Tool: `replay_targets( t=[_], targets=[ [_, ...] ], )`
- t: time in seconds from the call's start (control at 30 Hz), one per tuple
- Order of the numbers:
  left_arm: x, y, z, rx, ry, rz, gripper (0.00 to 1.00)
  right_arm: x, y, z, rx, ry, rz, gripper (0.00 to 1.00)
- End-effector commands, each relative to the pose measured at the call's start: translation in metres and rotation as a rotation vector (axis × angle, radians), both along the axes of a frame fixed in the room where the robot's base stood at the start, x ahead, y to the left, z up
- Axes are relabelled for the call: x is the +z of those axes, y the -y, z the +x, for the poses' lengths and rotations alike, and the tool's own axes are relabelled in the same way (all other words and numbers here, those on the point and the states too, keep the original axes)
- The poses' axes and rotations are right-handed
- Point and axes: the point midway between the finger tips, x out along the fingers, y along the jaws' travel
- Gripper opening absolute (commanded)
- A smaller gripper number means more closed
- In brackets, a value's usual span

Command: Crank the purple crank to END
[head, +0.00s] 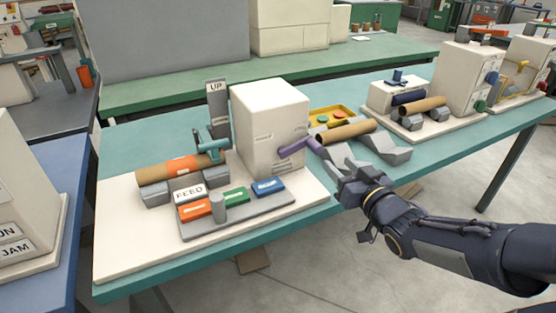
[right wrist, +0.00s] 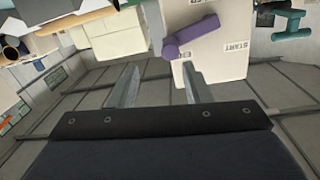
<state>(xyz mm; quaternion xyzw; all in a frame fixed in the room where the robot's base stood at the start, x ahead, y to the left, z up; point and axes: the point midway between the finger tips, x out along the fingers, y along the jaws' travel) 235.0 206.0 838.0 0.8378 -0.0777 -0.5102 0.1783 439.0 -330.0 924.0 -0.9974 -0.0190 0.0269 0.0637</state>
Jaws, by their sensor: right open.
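The purple crank (head: 298,147) sticks out from the right side of a white box (head: 268,125) on the teal table. In the right wrist view the purple crank (right wrist: 192,36) lies across the white face, with a START label (right wrist: 237,47) to its right. Another label beside the crank is partly hidden by a finger. My right gripper (head: 345,170) is open and empty, in front and to the right of the crank. In the right wrist view its fingertips (right wrist: 157,74) are apart, with the crank beyond them, and I see no contact. My left gripper is not in view.
The box's white base carries an orange-wrapped tube (head: 182,168), a FEED sign (head: 190,193), coloured blocks and an UP post (head: 217,100). A brown tube on grey cradles (head: 388,148) and a yellow tray (head: 330,114) stand right of the box. Other machines stand further right.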

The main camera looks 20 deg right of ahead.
Motion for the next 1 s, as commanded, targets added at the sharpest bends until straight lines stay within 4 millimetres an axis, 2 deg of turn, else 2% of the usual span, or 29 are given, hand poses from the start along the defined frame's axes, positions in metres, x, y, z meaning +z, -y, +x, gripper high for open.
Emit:
replay_targets(
  t=[0.03,0.23,0.6,0.77,1.0],
  targets=[
    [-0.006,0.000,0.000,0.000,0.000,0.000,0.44,-0.006,-0.001,0.001,0.017,0.021,0.004,0.44],
    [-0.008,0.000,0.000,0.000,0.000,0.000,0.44,-0.002,-0.004,0.015,0.041,0.051,0.006,0.44],
    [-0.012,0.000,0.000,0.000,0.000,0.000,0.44,-0.002,-0.008,0.070,0.039,0.050,0.008,0.44],
    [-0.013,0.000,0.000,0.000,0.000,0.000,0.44,-0.001,-0.009,0.079,0.038,0.051,0.007,0.44],
    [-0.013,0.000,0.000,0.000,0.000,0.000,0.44,-0.001,-0.009,0.080,0.037,0.050,0.007,0.44]
  ],
)
